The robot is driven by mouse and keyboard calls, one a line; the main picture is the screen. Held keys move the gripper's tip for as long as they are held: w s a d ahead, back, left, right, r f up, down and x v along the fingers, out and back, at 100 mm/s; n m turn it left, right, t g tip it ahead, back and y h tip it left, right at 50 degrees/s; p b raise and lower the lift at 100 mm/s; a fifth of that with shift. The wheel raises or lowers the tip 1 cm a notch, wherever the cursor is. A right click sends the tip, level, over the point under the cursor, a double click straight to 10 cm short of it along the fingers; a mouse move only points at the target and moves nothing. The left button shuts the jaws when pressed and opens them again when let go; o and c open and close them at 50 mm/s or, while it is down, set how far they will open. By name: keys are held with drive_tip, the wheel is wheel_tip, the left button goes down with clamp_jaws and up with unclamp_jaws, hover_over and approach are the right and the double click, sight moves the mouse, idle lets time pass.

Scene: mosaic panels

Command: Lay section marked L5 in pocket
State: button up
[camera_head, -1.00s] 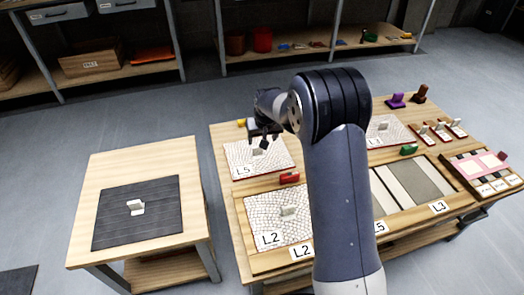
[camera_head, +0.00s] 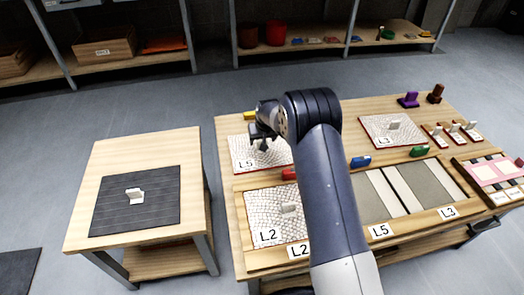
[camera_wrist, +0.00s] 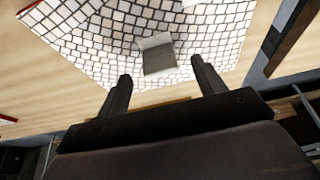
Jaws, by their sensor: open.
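The L5 section (camera_head: 243,162), a white mosaic panel with red edging, lies on the table's back left, partly hidden by my arm. My gripper (camera_head: 262,143) is over it, open and empty. In the wrist view the fingers (camera_wrist: 160,72) are spread, with the section's upright grey grip block (camera_wrist: 157,58) beyond and between their tips; contact cannot be told. The mosaic surface (camera_wrist: 100,38) fills the upper middle there. The pocket frame (camera_head: 440,216) lies in front, labelled L2, L5 and L3. Its bare grey L5 pocket (camera_head: 376,195) is partly behind my arm.
The L2 section (camera_head: 262,212) lies in the frame's left pocket. The L3 section (camera_head: 378,128) is at the back right. Red, blue (camera_head: 360,162) and green (camera_head: 419,151) blocks stand between. A side table (camera_head: 150,155) with a dark mat is at left.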

drive_tip(key=shift+x, duration=1.25)
drive_tip(key=shift+c, duration=0.5)
clamp_jaws()
drive_tip(key=shift+r, duration=0.1)
